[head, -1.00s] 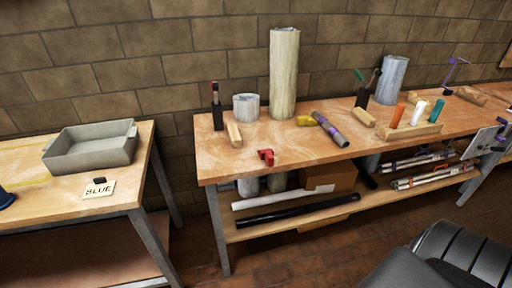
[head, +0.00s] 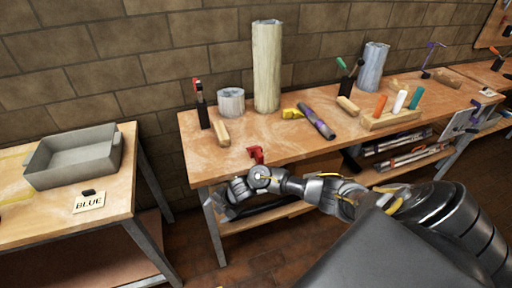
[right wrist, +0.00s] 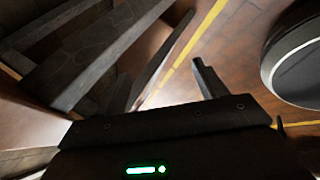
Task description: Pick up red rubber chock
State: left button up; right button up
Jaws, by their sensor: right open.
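A small red object (head: 256,154), which looks like the red rubber chock, lies at the front edge of the middle workbench (head: 205,161) in the head view. My right wrist is just in front of and below it and may cover its lower part. My right gripper (head: 230,200) is lower than the bench top, at the bench's front left, apart from the red object. The right wrist view also shows this gripper (right wrist: 172,88), open with nothing between its fingers; the red object does not show there. My left gripper is not in view.
A grey tray (head: 75,158) and a "BLUE" card (head: 89,203) are on the left table.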

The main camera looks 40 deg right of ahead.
notch_tip(320, 180, up, 12)
jog(key=w+d+n+h+p, duration=0.1)
jog(key=d+n, duration=0.2)
jog(key=n, duration=0.2)
jog(key=n+h+p, duration=0.1)
jog(key=n+h, duration=0.4)
jog(key=n, duration=0.1)
send_near(257, 149)
jog(key=shift+g, duration=0.5)
jog(key=b+x, duration=0.1)
jog(key=x, duration=0.1)
jog(key=b+x, duration=0.1)
jog(key=x, duration=0.2)
jog(key=shift+w, duration=0.35)
jog(key=shift+w+d+f, duration=0.1)
jog(key=shift+f, duration=0.2)
jog(key=p+x, duration=0.1)
jog(key=x, duration=0.3)
jog(key=shift+w+f, duration=0.1)
jog(key=shift+f, duration=0.1)
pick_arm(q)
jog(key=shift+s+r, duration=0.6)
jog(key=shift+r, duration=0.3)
pick_arm(e)
jog(key=c, duration=1.1)
